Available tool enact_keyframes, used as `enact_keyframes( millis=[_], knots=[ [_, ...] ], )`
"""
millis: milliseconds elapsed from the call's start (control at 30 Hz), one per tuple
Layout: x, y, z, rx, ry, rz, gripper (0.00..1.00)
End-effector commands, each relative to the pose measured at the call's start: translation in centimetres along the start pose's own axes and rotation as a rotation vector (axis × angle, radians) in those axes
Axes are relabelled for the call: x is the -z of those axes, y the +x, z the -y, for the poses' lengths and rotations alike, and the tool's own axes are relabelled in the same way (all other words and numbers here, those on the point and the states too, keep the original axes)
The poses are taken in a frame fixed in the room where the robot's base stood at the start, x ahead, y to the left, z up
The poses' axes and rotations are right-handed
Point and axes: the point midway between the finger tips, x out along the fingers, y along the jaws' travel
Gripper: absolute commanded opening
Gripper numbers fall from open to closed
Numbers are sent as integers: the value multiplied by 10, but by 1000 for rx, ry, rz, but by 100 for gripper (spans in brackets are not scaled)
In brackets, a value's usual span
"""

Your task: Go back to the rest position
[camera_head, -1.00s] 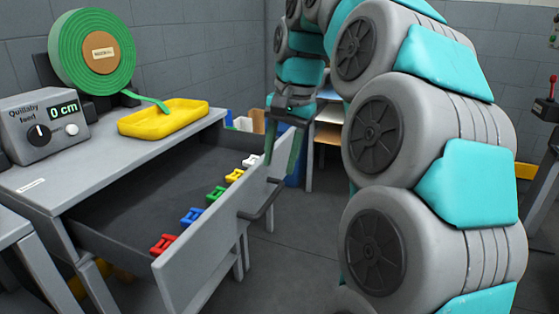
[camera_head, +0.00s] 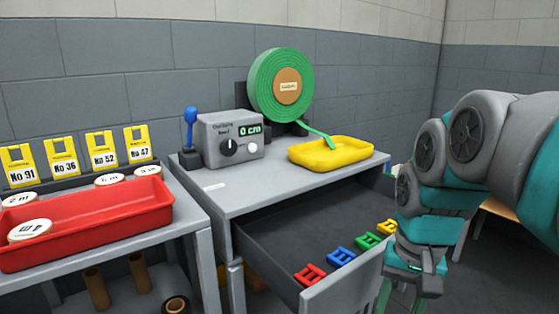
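My arm is at the right of the view, bent with the gripper hanging down. My gripper (camera_head: 401,297) is at the bottom edge, by the right end of the open drawer's front panel (camera_head: 345,288). Its two greenish fingers point down with a gap between them, and I see nothing held. The fingertips are cut off by the frame edge. The drawer (camera_head: 290,235) is pulled out below the grey bench. In it lie a red clip (camera_head: 309,275), a blue clip (camera_head: 341,256), a green clip (camera_head: 367,241) and a yellow clip (camera_head: 387,227). The drawer handle is hidden.
On the bench stand a grey feeder box (camera_head: 230,140) reading 0 cm, a green tape roll (camera_head: 268,85) and a yellow tray (camera_head: 330,152). At left, a red tray (camera_head: 90,225) with white discs sits on another table, with yellow numbered tags (camera_head: 62,155) behind.

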Motion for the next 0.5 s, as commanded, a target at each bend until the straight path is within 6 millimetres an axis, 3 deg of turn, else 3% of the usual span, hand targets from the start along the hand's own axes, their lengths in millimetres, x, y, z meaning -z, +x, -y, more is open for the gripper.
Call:
enact_keyframes(
  millis=[100, 300, 500],
  knots=[
    [-42, 35, -1, -33, -119, 38, 47],
    [-100, 88, -14, -71, -284, 88, 47],
    [-136, 120, -28, -91, -374, 124, 47]
  ],
)
